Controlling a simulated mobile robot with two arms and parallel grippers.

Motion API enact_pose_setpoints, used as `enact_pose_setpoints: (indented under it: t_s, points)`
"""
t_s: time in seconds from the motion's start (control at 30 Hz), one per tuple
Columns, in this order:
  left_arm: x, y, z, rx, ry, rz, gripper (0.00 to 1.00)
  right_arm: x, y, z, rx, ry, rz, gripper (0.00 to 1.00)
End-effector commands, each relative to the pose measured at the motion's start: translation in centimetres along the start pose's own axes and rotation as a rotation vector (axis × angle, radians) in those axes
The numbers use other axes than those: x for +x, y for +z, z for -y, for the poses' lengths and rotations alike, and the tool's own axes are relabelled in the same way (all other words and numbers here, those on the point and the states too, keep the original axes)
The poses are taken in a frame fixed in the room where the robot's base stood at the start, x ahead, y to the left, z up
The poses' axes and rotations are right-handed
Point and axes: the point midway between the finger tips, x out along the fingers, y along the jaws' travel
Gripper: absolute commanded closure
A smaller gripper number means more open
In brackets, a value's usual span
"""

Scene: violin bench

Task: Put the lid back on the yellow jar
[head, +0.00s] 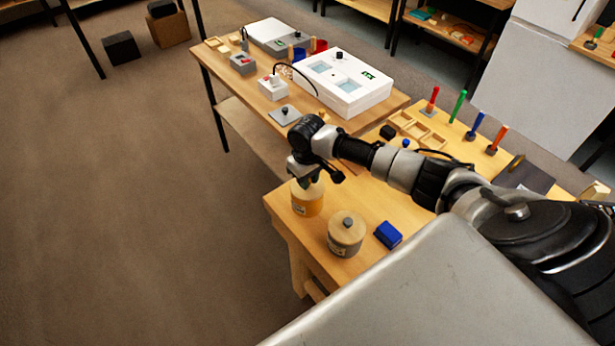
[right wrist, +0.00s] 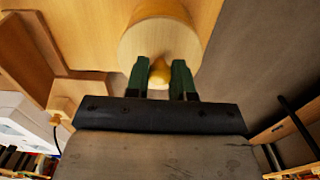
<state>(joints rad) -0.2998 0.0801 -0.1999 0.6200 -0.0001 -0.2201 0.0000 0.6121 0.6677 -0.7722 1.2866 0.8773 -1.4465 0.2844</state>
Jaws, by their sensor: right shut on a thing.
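The yellow jar (head: 307,204) stands near the left corner of the nearer wooden bench. My right gripper (head: 305,182) is directly over it, pointing down. In the right wrist view, its dark green fingers (right wrist: 160,80) are shut on the yellow knob (right wrist: 159,72) of the round wooden lid (right wrist: 160,42). The lid is at the jar's mouth, and a little of the jar (right wrist: 161,9) shows past its edge. I cannot tell whether the lid rests fully on the rim or is slightly above it. My left gripper is out of view.
A second jar with a grey knob (head: 345,235) stands close by, with a blue block (head: 388,235) beside it. Wooden trays (head: 415,130) and coloured upright tools (head: 473,126) are farther back. A white device (head: 345,90) sits on the other table. Floor lies left of the bench.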

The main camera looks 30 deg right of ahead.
Motion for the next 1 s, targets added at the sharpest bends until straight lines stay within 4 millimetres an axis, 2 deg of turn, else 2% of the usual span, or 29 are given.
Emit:
enact_pose_setpoints:
  t_s: [0.37, 0.4, 0.57, 0.77, 0.93, 1.0]
  points:
    - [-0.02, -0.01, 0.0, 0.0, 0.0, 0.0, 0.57, 0.02, -0.01, 0.02, 0.0, -0.001, 0.0, 1.0]
    - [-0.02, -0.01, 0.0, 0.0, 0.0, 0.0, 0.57, 0.02, -0.01, 0.02, 0.0, -0.001, 0.0, 0.72]
    - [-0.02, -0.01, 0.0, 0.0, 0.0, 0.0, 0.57, 0.01, -0.01, 0.02, 0.0, -0.001, 0.0, 0.48]
    - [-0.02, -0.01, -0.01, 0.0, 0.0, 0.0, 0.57, 0.02, 0.0, 0.02, 0.0, -0.001, 0.0, 0.47]
    - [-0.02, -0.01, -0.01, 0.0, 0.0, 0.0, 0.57, 0.02, 0.0, 0.02, 0.0, 0.0, 0.0, 0.21]
    - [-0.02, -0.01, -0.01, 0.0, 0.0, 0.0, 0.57, 0.02, 0.0, 0.01, 0.0, 0.0, 0.0, 0.21]
